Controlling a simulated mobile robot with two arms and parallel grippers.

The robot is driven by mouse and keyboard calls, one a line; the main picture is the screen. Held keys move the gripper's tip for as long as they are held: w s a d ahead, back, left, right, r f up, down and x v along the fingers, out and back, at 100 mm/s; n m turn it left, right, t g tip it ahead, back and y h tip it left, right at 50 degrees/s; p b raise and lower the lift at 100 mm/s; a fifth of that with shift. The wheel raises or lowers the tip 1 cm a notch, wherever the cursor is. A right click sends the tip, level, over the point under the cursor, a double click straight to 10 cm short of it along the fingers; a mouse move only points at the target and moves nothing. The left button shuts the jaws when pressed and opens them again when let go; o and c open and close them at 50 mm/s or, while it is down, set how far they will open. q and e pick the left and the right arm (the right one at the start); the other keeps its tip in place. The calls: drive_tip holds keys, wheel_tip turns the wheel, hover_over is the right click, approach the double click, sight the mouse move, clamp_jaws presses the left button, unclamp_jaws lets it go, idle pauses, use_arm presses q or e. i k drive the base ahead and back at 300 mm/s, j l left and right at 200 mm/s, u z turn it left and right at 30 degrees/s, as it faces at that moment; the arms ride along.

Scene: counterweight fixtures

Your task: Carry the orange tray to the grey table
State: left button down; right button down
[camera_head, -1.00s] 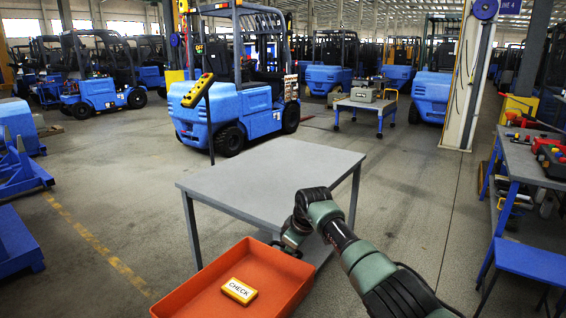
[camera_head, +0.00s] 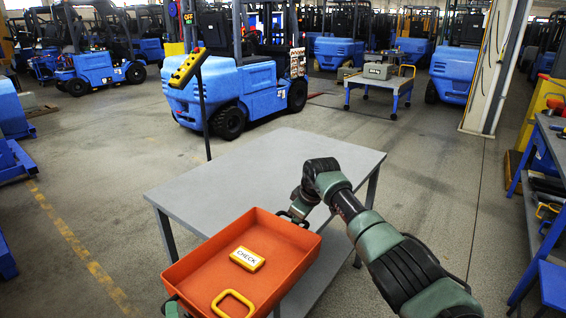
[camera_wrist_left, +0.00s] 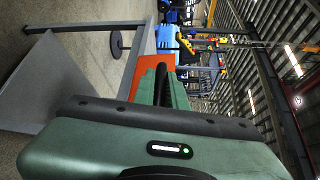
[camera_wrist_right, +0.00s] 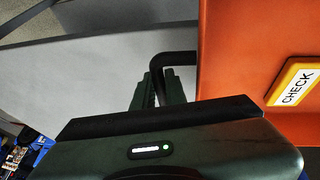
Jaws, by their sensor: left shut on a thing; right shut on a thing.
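The orange tray (camera_head: 205,282) is in front of me in the head view, held between my two grippers and overlapping the near edge of the grey table (camera_head: 270,165). A yellow block marked CHECK (camera_head: 247,259) lies inside it. My right gripper (camera_head: 296,218) is shut on the tray's black handle at its far right side; the right wrist view shows this handle (camera_wrist_right: 172,58) between the fingers. My left gripper (camera_head: 172,307) is mostly cut off at the bottom of the head view. The left wrist view shows its fingers (camera_wrist_left: 161,88) shut on a black handle beside the orange wall.
The tabletop looks bare. A yellow control box on a post (camera_head: 188,67) stands behind the table's far left corner. A yellow loop (camera_head: 233,303) shows at the tray's near end. A blue forklift (camera_head: 235,90) and a small cart (camera_head: 378,82) stand farther back. A workbench (camera_head: 545,150) is at right.

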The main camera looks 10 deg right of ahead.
sight(274, 200)
drive_tip(key=i+l, duration=0.2)
drive_tip(key=i, duration=0.25)
drive_tip(key=i+l, duration=0.2)
drive_tip(key=i, duration=0.25)
drive_tip(key=i+l, duration=0.2)
drive_tip(key=i, duration=0.25)
